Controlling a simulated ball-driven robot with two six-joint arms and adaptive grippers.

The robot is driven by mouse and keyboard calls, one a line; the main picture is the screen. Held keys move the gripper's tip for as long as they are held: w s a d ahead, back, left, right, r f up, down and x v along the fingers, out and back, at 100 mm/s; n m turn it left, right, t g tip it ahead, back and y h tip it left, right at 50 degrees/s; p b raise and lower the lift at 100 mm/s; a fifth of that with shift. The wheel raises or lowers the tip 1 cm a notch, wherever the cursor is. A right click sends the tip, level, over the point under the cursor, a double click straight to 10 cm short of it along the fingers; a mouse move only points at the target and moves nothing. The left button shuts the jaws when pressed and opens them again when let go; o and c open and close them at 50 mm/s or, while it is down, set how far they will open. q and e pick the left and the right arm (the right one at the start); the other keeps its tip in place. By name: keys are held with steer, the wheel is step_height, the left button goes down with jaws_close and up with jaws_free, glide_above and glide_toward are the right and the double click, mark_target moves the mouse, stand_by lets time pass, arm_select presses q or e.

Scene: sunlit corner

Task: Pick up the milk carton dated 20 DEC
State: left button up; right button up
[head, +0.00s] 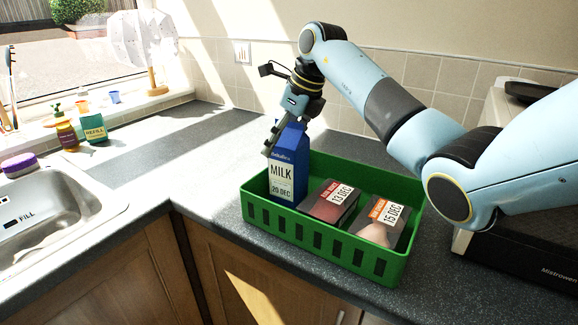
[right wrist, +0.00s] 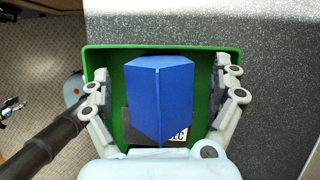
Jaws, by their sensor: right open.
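The blue milk carton (head: 287,172) stands upright at the left end of the green crate (head: 322,249). Its label reads MILK and 20 DEC. My right gripper (head: 279,133) is at the carton's top in the head view. In the right wrist view, the open fingers of my right gripper (right wrist: 163,95) lie on either side of the blue carton (right wrist: 158,88), with gaps between them and it. The green crate's rim (right wrist: 160,48) surrounds the carton there. My left gripper is not in view.
Two packs share the crate: one dated 13 DEC (head: 328,203) and one dated 15 DEC (head: 382,222). A dark-fronted appliance (head: 520,245) stands right of the crate. A sink (head: 50,215) and bottles are at left. The counter (head: 185,140) between is clear.

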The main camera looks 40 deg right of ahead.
steer(key=c, duration=1.6)
steer(key=shift+w+r, duration=0.1)
steer(key=shift+c, duration=1)
